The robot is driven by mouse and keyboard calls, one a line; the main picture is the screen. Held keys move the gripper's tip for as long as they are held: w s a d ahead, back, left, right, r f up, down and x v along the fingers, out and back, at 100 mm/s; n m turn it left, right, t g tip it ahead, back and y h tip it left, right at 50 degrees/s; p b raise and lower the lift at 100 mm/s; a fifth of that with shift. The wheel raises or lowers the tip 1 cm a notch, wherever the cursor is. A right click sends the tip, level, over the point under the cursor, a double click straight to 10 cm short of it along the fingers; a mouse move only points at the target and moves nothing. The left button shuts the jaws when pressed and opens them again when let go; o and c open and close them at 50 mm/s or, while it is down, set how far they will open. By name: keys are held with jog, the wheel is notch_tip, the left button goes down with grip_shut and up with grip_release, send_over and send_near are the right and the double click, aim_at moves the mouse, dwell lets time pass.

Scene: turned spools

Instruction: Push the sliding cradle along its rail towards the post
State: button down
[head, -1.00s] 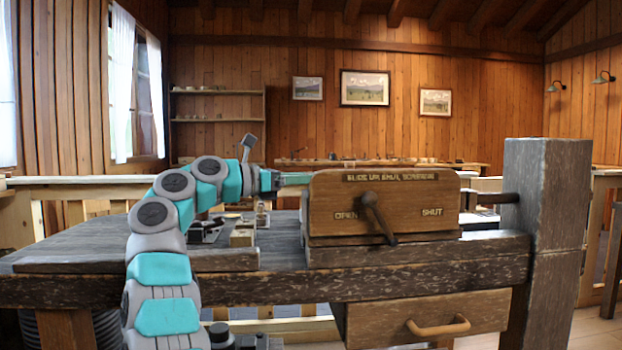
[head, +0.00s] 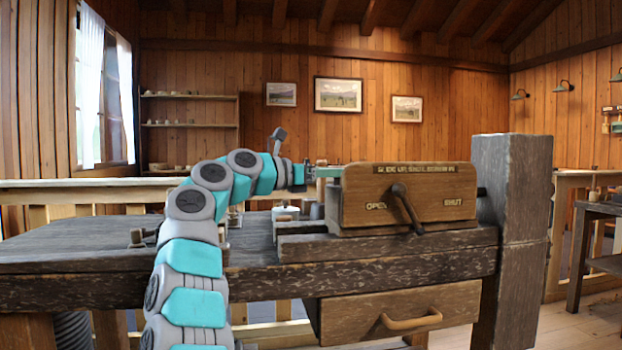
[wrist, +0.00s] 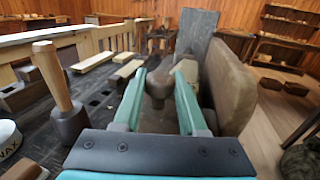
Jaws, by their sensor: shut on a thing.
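The sliding cradle (head: 430,207) is a wooden block with a dark lever (head: 405,208) on its front, between the words OPEN and SHUT. It sits on the rail (head: 390,243) along the bench. Its right end is close to the thick grey post (head: 512,190); I cannot tell whether they touch. My gripper (head: 328,172) is at the cradle's left end. In the wrist view my gripper (wrist: 160,80) has its teal fingers on either side of a rounded wooden knob (wrist: 158,86), shut on it. The cradle's side (wrist: 230,88) shows to the right of the fingers.
A drawer (head: 395,312) with a wooden handle is below the bench top. In the wrist view a wooden-handled tool (wrist: 56,85) and a white pot marked WAX (wrist: 8,138) stand to the left. The rail is bare left of the cradle.

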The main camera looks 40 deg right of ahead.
jog(key=s+d, duration=0.1)
jog(key=d, duration=0.2)
jog(key=shift+s+r, duration=0.1)
jog(key=shift+s, duration=0.3)
jog(key=shift+c, duration=2.3)
grip_release()
jog(key=shift+a, duration=0.1)
jog(key=v, duration=0.7)
jog(key=shift+a+b, duration=0.35)
jog(key=shift+b, duration=0.1)
jog(key=shift+w, duration=0.15)
